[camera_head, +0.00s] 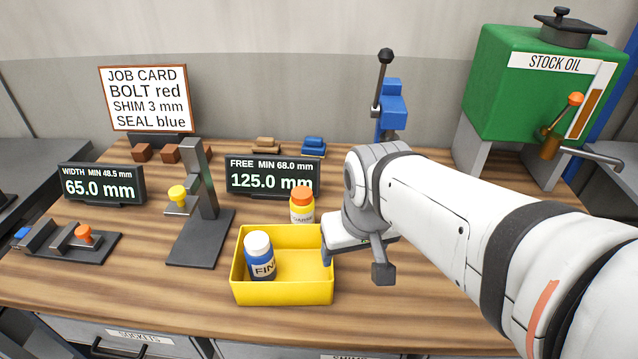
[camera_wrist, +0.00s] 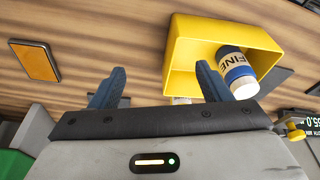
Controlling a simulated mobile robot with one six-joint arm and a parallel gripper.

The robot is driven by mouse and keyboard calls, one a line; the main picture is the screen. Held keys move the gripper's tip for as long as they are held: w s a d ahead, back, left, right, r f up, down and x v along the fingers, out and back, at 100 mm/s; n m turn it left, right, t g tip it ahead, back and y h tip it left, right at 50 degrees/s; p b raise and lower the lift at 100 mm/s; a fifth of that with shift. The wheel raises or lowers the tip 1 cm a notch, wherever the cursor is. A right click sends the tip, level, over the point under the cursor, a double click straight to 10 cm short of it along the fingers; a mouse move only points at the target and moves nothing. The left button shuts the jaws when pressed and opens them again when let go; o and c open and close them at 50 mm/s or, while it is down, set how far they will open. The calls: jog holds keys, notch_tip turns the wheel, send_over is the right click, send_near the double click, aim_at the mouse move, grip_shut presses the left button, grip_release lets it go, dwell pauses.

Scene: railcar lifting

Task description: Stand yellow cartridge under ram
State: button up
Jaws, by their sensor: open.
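I cannot make out a plain yellow cartridge for certain. A small orange-capped bottle (camera_head: 302,207) with a pale yellow body and a label stands behind the yellow bin (camera_head: 243,294); its lower part is hidden by the bin. A blue press head (camera_head: 392,105) with a black-knobbed lever stands at the back, probably the ram; my arm hides its lower part. My gripper (camera_head: 355,258) is open and empty over the table, just right of the bin. In the wrist view, my gripper (camera_wrist: 158,86) has its fingers apart, one overlapping the bin (camera_wrist: 190,30).
A blue FINE bottle (camera_head: 260,258) with a white cap sits in the bin. A gauge stand (camera_head: 200,240) with a yellow knob is left of it. A green oil tank (camera_head: 530,95) stands back right. An orange tile (camera_wrist: 35,62) lies on the table.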

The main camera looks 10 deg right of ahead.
jog(key=shift+s+d+f, duration=0.1)
jog(key=shift+s+d, duration=0.05)
jog(key=shift+c, duration=0.8)
jog(key=w+d, duration=0.2)
jog(key=w+d+t+h, duration=0.1)
jog(key=w+d, duration=0.1)
jog(key=w, duration=0.1)
jog(key=w+d+t+h, duration=0.1)
jog(key=w, duration=0.2)
jog(key=shift+w+d+p, duration=0.1)
jog(key=shift+d+p, duration=0.25)
jog(key=shift+d, duration=0.05)
jog(key=shift+c, duration=0.4)
jog(key=w+d+n+t, duration=0.3)
jog(key=w+d+t, duration=0.1)
jog(key=w, duration=0.6)
jog(key=n+y+p, duration=0.3)
jog(key=n+y, duration=0.4)
jog(key=y, duration=0.6)
send_near(311, 195)
jog(key=x, duration=0.5)
jog(key=p+x, duration=0.1)
jog(key=x, duration=0.6)
jog(key=shift+w+a, duration=0.15)
jog(key=shift+a, duration=0.1)
jog(key=shift+t, duration=0.3)
